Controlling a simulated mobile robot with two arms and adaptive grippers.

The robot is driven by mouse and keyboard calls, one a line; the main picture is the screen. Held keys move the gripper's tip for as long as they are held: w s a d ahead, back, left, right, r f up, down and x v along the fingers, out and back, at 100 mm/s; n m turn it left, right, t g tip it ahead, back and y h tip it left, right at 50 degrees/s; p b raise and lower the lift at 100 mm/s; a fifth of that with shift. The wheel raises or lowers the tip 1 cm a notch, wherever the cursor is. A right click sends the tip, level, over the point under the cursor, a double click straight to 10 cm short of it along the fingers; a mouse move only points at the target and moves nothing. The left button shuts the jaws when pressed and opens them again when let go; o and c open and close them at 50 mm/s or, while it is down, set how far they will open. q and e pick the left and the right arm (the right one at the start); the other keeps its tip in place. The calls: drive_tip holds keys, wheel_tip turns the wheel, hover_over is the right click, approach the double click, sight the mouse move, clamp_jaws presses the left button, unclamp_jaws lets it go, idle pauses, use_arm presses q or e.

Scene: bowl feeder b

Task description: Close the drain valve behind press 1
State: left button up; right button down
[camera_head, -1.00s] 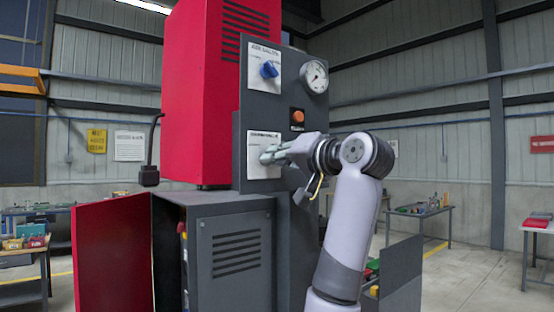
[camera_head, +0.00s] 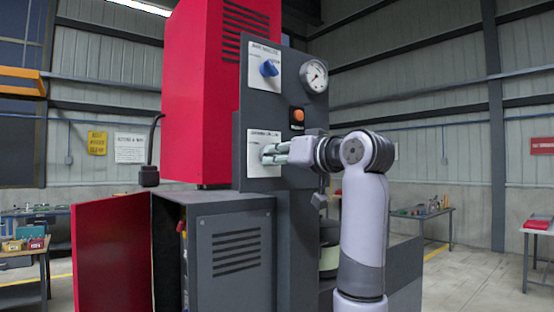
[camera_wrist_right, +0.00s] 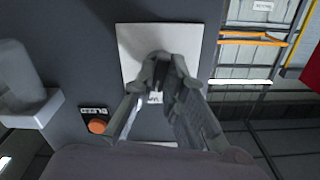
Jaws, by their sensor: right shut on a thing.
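A dark grey panel (camera_head: 258,107) stands beside the red press housing (camera_head: 217,80). Its lower white plate (camera_head: 258,137) has a label too small to read. My right gripper (camera_head: 270,154) is at this plate, its fingers pointing into it from the right. In the right wrist view, my right gripper (camera_wrist_right: 161,80) is shut on a small grey handle in front of the white plate (camera_wrist_right: 133,40). I take it for the drain valve's handle; the fingers hide most of it, and its turn position cannot be told. My left gripper is not in view.
Above on the panel are a blue knob (camera_head: 269,68), a round gauge (camera_head: 314,76) and an orange button (camera_head: 297,115). A grey cabinet (camera_head: 234,222) with an open red door (camera_head: 112,254) stands below. Open floor (camera_head: 470,280) lies at the right.

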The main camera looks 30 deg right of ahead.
drive_tip(key=shift+d+n+p, duration=0.1)
drive_tip(key=shift+n+p, duration=1.7)
drive_tip(key=shift+n, duration=4.2)
drive_tip(key=c, duration=1.6)
unclamp_jaws()
drive_tip(key=shift+c, duration=0.2)
drive_tip(key=shift+s, duration=0.15)
drive_tip(key=s, duration=1.1)
drive_tip(key=shift+s+d, duration=0.4)
drive_tip(key=shift+d, duration=0.05)
